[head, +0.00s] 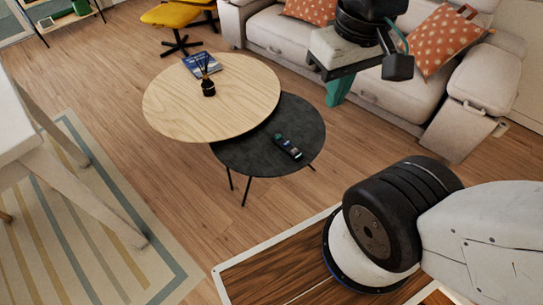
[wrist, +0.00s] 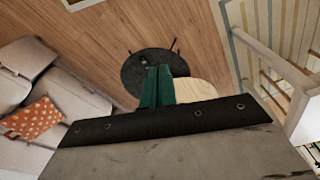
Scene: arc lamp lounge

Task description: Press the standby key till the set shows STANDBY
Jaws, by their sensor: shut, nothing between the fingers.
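A dark remote control (head: 288,147) with small coloured keys lies on the low round black table (head: 240,157). Its individual keys are too small to tell apart, so I cannot pick out the standby key. My gripper (head: 335,102) has teal fingers, shut and empty. In the head view it hangs up and right of the remote, in front of the sofa and clear of the table. In the wrist view the fingers (wrist: 159,70) overlap the black table (wrist: 132,72), and the remote is not clear there. I see no screen or STANDBY text.
A taller round wooden table (head: 170,105) overlaps the black one and bears a dark reed diffuser (head: 208,88) and a blue book (head: 202,64). A pale sofa (head: 275,32) with orange cushions stands behind. A white table (head: 15,125) is at left. Open floor lies in front.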

